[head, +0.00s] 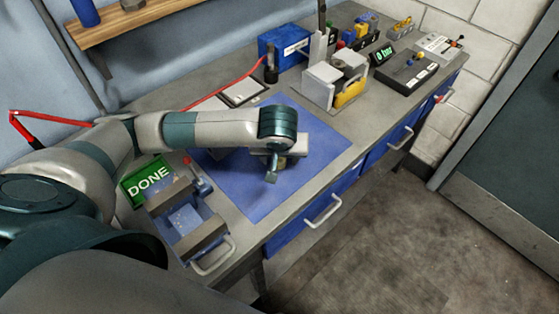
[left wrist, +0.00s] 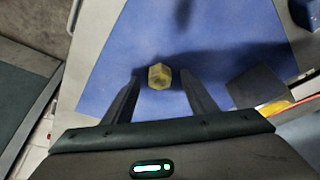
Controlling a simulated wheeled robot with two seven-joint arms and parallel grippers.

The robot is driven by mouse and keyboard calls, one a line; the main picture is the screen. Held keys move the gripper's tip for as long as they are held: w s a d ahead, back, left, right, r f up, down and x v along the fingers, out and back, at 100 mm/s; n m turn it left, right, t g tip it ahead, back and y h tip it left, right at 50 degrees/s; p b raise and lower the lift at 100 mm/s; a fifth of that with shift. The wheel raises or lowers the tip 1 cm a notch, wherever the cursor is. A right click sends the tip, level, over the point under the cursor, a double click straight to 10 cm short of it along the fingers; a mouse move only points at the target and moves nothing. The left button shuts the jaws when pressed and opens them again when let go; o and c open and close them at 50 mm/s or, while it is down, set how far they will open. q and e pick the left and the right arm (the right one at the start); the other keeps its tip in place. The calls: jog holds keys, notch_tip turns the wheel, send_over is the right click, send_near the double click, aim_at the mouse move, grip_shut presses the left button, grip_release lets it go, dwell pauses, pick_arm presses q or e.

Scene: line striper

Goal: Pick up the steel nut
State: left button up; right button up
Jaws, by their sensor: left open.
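The steel nut (left wrist: 160,76) is a small yellowish hexagonal piece over the blue mat in the left wrist view. It shows between the two fingers of my left gripper (left wrist: 161,80), with a gap on both sides. In the head view my left gripper (head: 283,168) points down over the blue mat (head: 318,132), and a small yellowish bit of the nut (head: 282,162) shows beside a finger. The gripper is open; the exact height of the fingers above the mat is hard to tell. My right gripper is not in view.
A blue box (head: 283,48), a grey holder with a yellow part (head: 335,84) and a dark control box (head: 406,72) stand behind. The mat's right part is clear.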

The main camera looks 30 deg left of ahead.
aim_at(280, 161)
pick_arm(q)
jog(key=c, duration=1.2)
jog(key=shift+r, duration=0.15)
jog(key=shift+r+b, duration=0.7)
jog(key=shift+r, duration=0.15)
notch_tip(280, 161, up, 2)
jog(key=shift+r+b, duration=0.1)
jog(key=shift+b, duration=0.45)
jog(key=d+r, duration=0.2)
jog(key=d, duration=0.2)
jog(key=s+d+r+b, duration=0.1)
jog(key=d+r, duration=0.1)
jog(key=d, duration=0.1)
jog(key=d+r+b, duration=0.1)
jog(key=d+r, duration=0.2)
jog(key=d, duration=0.1)
jog(key=shift+s+d, duration=0.3)
